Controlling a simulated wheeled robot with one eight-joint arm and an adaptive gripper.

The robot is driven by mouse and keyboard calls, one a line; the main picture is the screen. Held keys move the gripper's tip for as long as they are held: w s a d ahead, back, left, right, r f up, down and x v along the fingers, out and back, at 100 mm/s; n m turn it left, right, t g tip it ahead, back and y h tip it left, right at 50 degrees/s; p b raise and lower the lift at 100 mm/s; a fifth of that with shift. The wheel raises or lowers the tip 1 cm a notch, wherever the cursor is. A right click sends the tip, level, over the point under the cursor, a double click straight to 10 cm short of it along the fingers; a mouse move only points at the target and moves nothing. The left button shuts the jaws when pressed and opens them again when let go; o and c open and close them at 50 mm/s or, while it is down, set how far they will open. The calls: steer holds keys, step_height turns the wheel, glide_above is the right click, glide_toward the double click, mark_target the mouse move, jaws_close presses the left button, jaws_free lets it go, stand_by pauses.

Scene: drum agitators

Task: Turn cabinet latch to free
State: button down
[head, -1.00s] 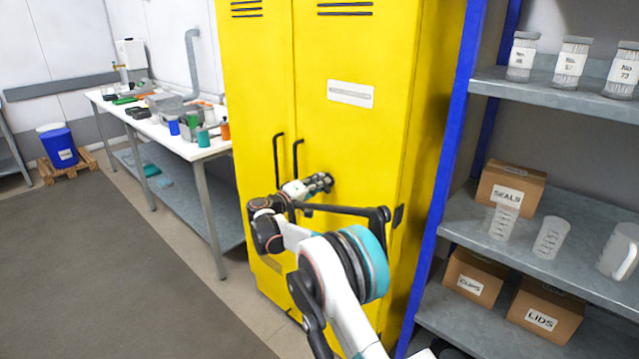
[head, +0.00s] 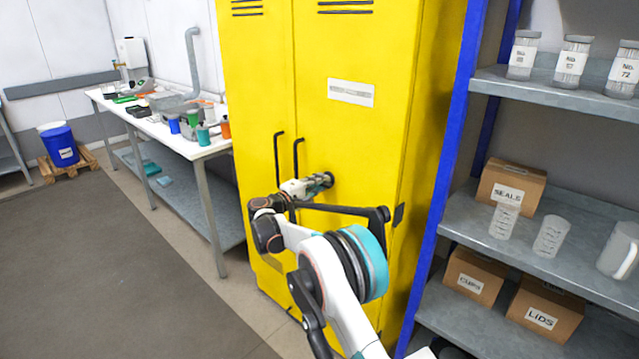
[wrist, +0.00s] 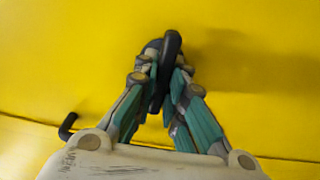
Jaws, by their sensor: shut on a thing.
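The yellow cabinet (head: 350,140) stands shut in the middle of the head view, with two dark upright handles (head: 297,160) at its door seam. My gripper (head: 322,181) is at the right door, to the right of the handles. In the wrist view my gripper (wrist: 163,85) is shut on the dark latch (wrist: 172,48). The latch's top end sticks out beyond the fingertips, and its lower part shows between the fingers. In the head view the gripper mostly hides the latch.
A blue-posted shelf (head: 520,252) with jars, beakers and boxes stands close on the right. A white workbench (head: 190,150) is on the left. The floor (head: 120,260) at front left is clear.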

steer(key=shift+a, duration=0.1)
steer(key=c, duration=1.6)
jaws_free()
steer(key=shift+c, duration=0.2)
steer(key=v, duration=1.2)
